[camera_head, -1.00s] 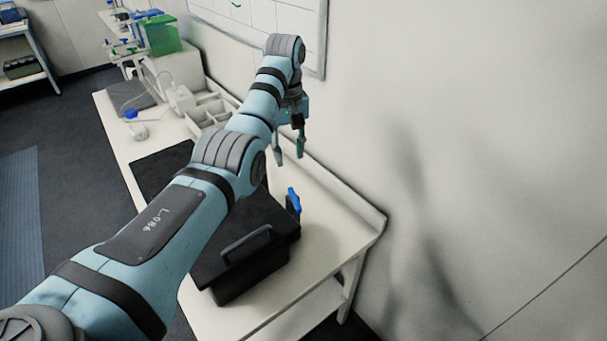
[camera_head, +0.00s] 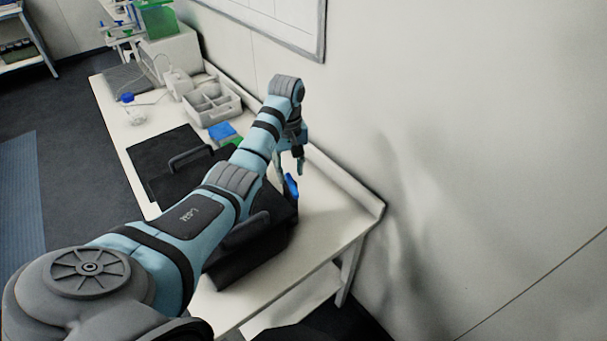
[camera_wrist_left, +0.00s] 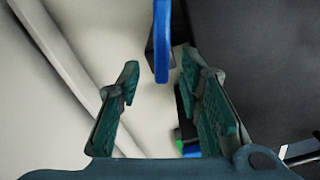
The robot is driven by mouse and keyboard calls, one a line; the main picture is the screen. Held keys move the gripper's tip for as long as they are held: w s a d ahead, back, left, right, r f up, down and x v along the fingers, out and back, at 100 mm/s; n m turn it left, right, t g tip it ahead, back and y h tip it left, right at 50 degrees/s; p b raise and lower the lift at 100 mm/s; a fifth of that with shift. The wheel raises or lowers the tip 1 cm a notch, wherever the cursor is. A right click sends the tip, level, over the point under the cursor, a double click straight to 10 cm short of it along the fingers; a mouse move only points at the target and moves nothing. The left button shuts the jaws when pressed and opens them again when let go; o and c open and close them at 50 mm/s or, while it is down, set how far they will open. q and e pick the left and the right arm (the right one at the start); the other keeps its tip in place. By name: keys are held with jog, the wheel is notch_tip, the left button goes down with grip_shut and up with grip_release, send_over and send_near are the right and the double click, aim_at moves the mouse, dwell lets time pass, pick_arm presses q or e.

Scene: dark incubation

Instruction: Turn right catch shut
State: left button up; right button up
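The blue catch (camera_head: 291,186) stands at the wall-side edge of the black box (camera_head: 250,265) on the bench. In the left wrist view the catch (camera_wrist_left: 162,40) is a blue upright bar beside a dark block, with the black box (camera_wrist_left: 265,60) to its right. My left gripper (camera_head: 289,163) is just above the catch in the head view. In the wrist view my left gripper (camera_wrist_left: 160,72) is open, with the catch ahead, between the lines of its two fingers. I cannot tell whether they touch. My left arm hides part of the box. My right gripper is out of view.
A grey divided tray (camera_head: 212,103), a blue block (camera_head: 222,131) and a dark mat (camera_head: 160,150) lie farther along the bench (camera_head: 318,222). The wall (camera_head: 450,130) runs close along the right. Bare bench top lies between box and wall.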

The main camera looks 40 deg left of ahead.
pick_arm(q)
jog(key=shift+s+f, duration=0.15)
jog(key=shift+f, duration=0.35)
jog(key=shift+s+f, duration=0.15)
jog(key=shift+f, duration=0.35)
jog(key=shift+w+f, duration=0.1)
jog(key=shift+w, duration=0.05)
jog(key=shift+c, duration=0.2)
grip_shut()
